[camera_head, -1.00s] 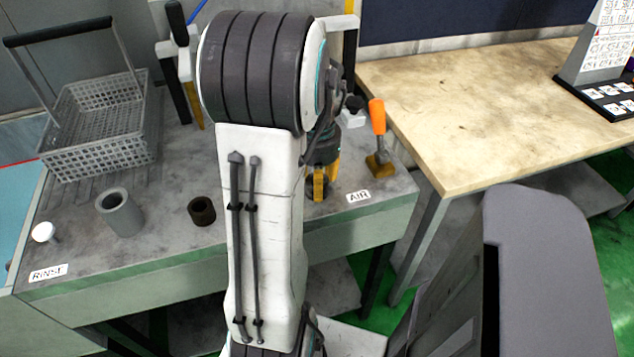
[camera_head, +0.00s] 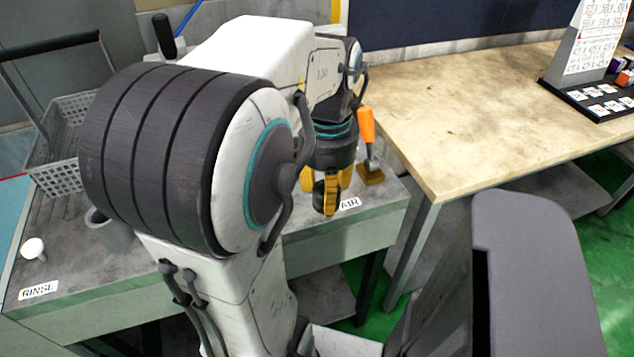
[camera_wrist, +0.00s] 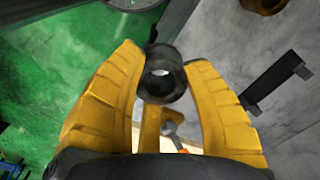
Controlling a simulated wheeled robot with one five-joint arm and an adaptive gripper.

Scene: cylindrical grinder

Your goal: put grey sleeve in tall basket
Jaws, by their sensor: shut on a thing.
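My gripper (camera_head: 325,190) is shut on a dark grey sleeve (camera_wrist: 162,82). In the wrist view the sleeve sits between the yellow fingers, with its bore facing the camera. In the head view the gripper points down near the AIR label, at the bench's right end. A larger, paler grey sleeve (camera_head: 108,232) stands on the bench at left, partly hidden by my arm. A light grey mesh basket (camera_head: 58,178) with a tall dark-topped handle stands at the back left. My arm hides its right side.
An orange-handled tool (camera_head: 367,128) with a yellow base stands close right of the gripper. A white knob (camera_head: 33,248) is near the RINSE label (camera_head: 38,290). A wooden table (camera_head: 450,120) is at right. In the wrist view a brown ring (camera_wrist: 263,4) shows at the top edge.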

